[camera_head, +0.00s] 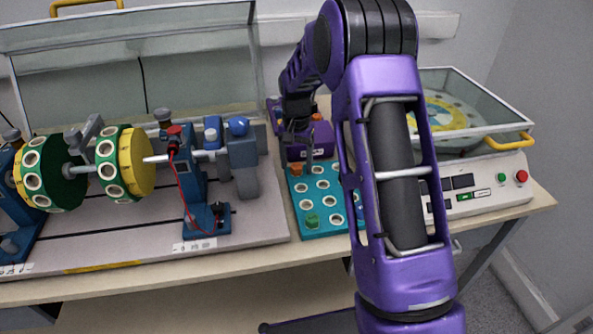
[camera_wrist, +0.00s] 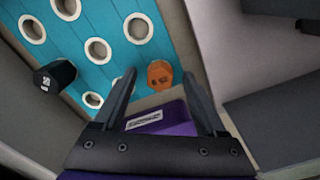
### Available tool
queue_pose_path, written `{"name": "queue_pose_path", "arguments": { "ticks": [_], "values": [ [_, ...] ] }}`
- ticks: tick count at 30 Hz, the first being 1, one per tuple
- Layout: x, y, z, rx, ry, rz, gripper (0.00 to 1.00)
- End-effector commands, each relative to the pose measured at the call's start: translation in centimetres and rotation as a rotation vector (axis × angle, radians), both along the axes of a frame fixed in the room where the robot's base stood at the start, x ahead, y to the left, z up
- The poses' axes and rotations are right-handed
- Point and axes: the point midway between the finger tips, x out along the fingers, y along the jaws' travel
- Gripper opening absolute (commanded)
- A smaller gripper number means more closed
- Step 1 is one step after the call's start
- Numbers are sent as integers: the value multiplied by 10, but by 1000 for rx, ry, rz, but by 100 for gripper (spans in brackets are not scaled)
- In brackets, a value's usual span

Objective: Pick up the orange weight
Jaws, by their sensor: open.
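The orange weight (camera_wrist: 160,75) sits at the edge of a teal board with white-ringed holes (camera_wrist: 112,22). In the wrist view it lies ahead of my gripper (camera_wrist: 160,82), between the lines of the two open fingers. The jaws are apart with nothing held. In the head view the orange weight (camera_head: 296,169) shows at the back left of the teal board (camera_head: 330,183), just below my gripper (camera_head: 297,140). Whether a finger touches it cannot be told. My arm hides the board's right side.
A black weight (camera_wrist: 54,75) stands at the board's side in the wrist view. A green weight (camera_head: 312,221) sits at the board's front. A purple box (camera_head: 318,140) stands behind the board. The rotor rig (camera_head: 90,175) is left, a control machine (camera_head: 480,180) right.

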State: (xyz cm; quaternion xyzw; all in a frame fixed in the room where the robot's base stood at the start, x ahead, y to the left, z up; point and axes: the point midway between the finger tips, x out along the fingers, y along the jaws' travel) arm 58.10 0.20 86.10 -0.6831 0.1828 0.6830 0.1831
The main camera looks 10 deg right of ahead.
Motion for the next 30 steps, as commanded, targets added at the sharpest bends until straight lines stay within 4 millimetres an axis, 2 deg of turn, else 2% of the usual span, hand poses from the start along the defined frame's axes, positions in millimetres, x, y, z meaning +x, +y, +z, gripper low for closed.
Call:
{"name": "queue_pose_path", "arguments": {
  "ticks": [2, 3, 15, 25, 30],
  "values": [
    [0, 0, 0, 0, 0, 0, 74],
    [0, 0, 0, 0, 0, 0, 70],
    [0, 0, 1, 0, 0, 0, 0],
    [0, 0, 3, 0, -1, 0, 0],
    [1, 0, 27, -1, -4, 0, 0]
  ]
}}
